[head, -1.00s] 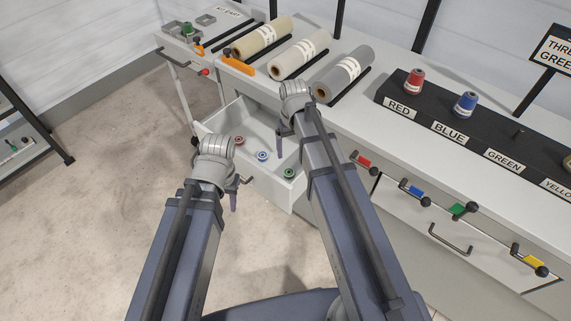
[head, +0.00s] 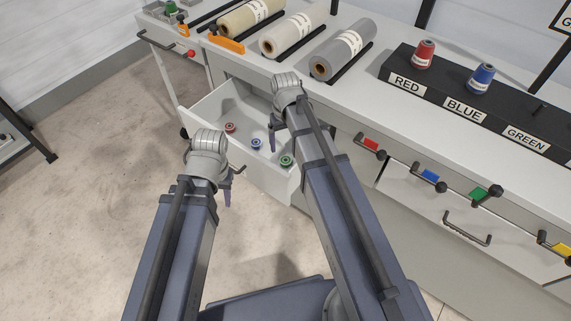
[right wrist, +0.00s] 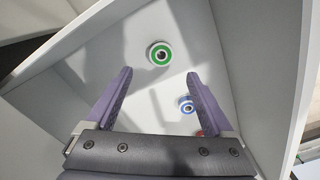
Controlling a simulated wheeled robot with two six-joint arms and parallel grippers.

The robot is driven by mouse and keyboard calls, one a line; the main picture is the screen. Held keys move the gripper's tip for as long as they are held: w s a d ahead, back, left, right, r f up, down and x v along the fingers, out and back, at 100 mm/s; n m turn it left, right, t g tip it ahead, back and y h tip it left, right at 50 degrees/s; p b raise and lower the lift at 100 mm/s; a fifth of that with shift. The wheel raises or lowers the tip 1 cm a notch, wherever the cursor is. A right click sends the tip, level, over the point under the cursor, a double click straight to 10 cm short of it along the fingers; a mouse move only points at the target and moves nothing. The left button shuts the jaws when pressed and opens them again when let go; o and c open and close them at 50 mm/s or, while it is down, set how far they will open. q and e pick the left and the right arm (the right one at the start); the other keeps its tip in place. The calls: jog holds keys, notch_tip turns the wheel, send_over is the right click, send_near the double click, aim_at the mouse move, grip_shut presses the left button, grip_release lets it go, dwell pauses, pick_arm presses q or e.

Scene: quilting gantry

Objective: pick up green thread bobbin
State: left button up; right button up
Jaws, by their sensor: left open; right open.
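The green thread bobbin (head: 286,161) lies in the open white drawer (head: 207,104), nearest its front right corner. In the right wrist view the green bobbin (right wrist: 160,54) shows its ringed face, just beyond and between the fingertips. My right gripper (head: 272,140) is over the drawer, fingers pointing down, open and empty; the right wrist view shows its spread fingers (right wrist: 159,74) with nothing between them. My left gripper (head: 229,192) hangs outside the drawer front, open, with its fingers partly hidden by its own wrist.
A blue bobbin (head: 256,144) and a red bobbin (head: 230,127) lie in the same drawer. The drawer walls stand around them. Fabric rolls (head: 343,55) and a black labelled rack (head: 440,93) with red and blue thread cones are on the counter. Open floor lies left.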

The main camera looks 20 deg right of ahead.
aim_at(286, 160)
jog(key=shift+s+f+b, duration=0.2)
jog(key=shift+f+b, duration=1.75)
jog(key=shift+f, duration=0.05)
jog(key=shift+s+f+b, duration=0.15)
jog(key=shift+f+b, duration=1.8)
jog(key=shift+r, duration=0.1)
grip_shut()
